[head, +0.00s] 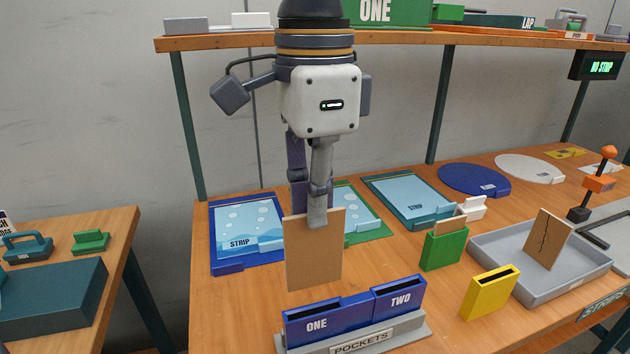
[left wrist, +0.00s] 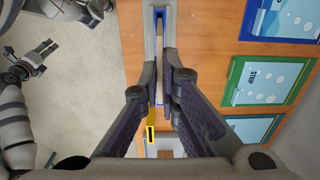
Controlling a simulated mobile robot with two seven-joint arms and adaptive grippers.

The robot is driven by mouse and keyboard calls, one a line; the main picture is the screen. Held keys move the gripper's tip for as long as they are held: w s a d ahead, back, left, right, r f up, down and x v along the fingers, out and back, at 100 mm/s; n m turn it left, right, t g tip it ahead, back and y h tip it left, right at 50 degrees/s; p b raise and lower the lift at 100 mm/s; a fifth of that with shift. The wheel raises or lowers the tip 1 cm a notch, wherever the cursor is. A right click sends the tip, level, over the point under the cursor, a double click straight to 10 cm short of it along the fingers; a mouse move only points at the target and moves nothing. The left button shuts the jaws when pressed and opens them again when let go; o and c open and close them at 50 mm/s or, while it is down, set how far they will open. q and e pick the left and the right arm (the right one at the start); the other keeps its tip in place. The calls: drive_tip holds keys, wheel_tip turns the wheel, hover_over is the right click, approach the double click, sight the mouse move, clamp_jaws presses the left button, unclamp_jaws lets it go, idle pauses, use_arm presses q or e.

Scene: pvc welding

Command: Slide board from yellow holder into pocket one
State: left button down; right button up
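My left gripper (head: 318,218) is shut on a plain brown board (head: 312,265) at its upper edge. The board hangs upright just behind and above the blue pocket one (head: 317,324), with a gap seen between them. Pocket two (head: 400,300) stands beside it on the same grey base. In the left wrist view the board shows edge-on between the fingers (left wrist: 159,75). The yellow holder (head: 490,293) stands to the right, its dark slot empty. My right gripper (left wrist: 42,50) is small at the left of the wrist view; its finger opening is unclear.
A green holder (head: 443,250) with a board in it stands behind the yellow one. A grey tray (head: 590,275) holds a cracked board (head: 549,239). Blue, green and teal strip trays lie behind. A shelf (head: 410,38) runs above the back of the table.

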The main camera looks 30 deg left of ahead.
use_arm(q)
drive_tip(key=shift+f, duration=1.85)
drive_tip(key=shift+f, duration=4.5)
drive_tip(key=c, duration=1.7)
unclamp_jaws()
wheel_tip(320, 180, up, 12)
